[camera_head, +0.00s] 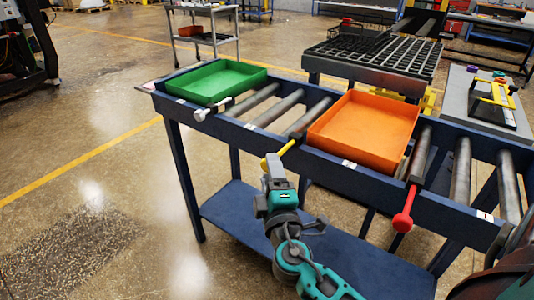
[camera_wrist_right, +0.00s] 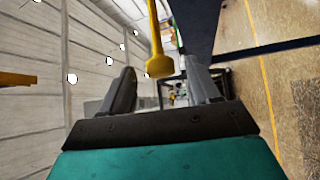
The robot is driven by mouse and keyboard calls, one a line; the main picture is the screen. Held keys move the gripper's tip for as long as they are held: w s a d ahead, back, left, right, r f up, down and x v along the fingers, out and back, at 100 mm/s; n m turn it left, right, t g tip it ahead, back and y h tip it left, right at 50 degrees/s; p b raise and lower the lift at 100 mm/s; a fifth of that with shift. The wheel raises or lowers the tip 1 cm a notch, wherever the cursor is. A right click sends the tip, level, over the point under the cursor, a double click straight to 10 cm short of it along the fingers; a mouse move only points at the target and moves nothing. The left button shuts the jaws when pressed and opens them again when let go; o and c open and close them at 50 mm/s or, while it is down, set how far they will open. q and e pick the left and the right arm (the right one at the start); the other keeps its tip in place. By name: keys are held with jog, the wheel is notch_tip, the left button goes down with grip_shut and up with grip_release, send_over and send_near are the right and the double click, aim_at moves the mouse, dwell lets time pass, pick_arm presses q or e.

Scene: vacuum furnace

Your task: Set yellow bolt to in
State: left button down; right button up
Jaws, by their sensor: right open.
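The yellow bolt (camera_head: 283,150) sticks out of the front rail of the blue roller table, between the green tray and the orange tray. My right gripper (camera_head: 268,167) is at its outer end in the head view. In the right wrist view the yellow bolt's (camera_wrist_right: 159,66) knobbed end lies between the two spread fingers of my right gripper (camera_wrist_right: 164,82), with visible room on each side. The fingers hide part of the bolt's end in the head view. My left gripper is not seen.
The blue roller table (camera_head: 330,168) holds a green tray (camera_head: 215,77) and an orange tray (camera_head: 365,125). A white bolt (camera_head: 210,112) and a red bolt (camera_head: 403,217) also stick out of its front rail. A blue lower shelf (camera_head: 240,212) lies beneath. Floor at the left is clear.

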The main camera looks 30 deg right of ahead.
aim_at(283, 151)
jog(key=x, duration=0.5)
jog(key=shift+p, duration=0.3)
grip_shut()
dwell(0.4)
